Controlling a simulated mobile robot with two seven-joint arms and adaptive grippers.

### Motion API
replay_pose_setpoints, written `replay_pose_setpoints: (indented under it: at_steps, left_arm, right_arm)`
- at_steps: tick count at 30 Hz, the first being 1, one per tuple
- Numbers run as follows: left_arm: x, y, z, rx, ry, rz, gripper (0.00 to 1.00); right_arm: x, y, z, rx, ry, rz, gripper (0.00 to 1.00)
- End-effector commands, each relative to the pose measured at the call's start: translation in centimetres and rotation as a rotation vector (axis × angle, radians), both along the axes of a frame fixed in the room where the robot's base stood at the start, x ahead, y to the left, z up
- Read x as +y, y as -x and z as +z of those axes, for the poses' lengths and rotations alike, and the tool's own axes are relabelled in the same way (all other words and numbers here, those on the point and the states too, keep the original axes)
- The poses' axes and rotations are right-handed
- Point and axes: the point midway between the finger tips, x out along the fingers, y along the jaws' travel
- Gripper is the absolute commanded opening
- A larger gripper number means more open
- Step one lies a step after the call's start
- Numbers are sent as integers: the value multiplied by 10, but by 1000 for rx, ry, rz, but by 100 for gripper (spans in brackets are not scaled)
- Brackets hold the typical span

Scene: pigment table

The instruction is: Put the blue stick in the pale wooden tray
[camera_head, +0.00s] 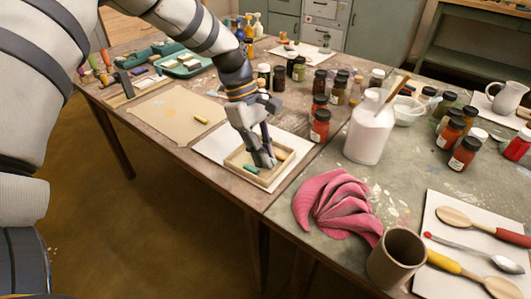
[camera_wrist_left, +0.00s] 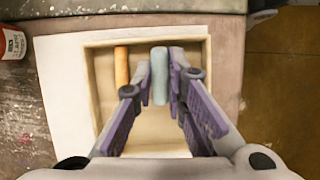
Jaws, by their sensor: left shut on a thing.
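The pale wooden tray (camera_head: 265,186) lies on a white sheet near the table's front edge; its rim also shows in the left wrist view (camera_wrist_left: 195,42). My left gripper (camera_head: 265,161) points down inside the tray's outline. It is shut on the blue stick (camera_wrist_left: 159,76), which shows between the two fingers. I cannot tell whether the stick touches the tray floor. An orange stick (camera_wrist_left: 121,68) lies in the tray beside it, apart from it. In the head view, a teal piece (camera_head: 250,169) shows in the tray by the fingertips; I cannot tell whether it is the held stick. My right gripper is out of view.
Several dark-lidded jars (camera_head: 320,127) stand behind the tray. A white bottle (camera_head: 368,132) and a pink cloth (camera_head: 335,205) are to the right. A tan sheet (camera_head: 180,113) with a yellow stick (camera_head: 201,119) lies to the left. A cup (camera_head: 397,260) stands at the front right.

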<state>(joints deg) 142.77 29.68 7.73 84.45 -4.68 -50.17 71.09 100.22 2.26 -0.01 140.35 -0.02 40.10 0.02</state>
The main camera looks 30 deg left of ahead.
Motion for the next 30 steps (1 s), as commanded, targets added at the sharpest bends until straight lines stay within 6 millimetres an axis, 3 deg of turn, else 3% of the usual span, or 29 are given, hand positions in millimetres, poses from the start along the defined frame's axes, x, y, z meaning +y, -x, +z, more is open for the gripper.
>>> replay_pose_setpoints:
  at_steps: [6,7,8,17,20,30]
  left_arm:
    - [0,0,-3,-1,0,0,3]
    - [0,0,-3,-1,0,0,19]
    - [0,0,-2,-2,0,0,21]
    - [0,0,1,-2,0,0,21]
    - [5,-2,16,-6,-1,0,21]
    - [39,-4,96,-3,-1,1,21]
  right_arm:
    - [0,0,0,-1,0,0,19]
    - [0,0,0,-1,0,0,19]
    - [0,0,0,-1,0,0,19]
    - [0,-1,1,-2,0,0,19]
    - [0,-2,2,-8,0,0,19]
    - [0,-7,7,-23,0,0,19]
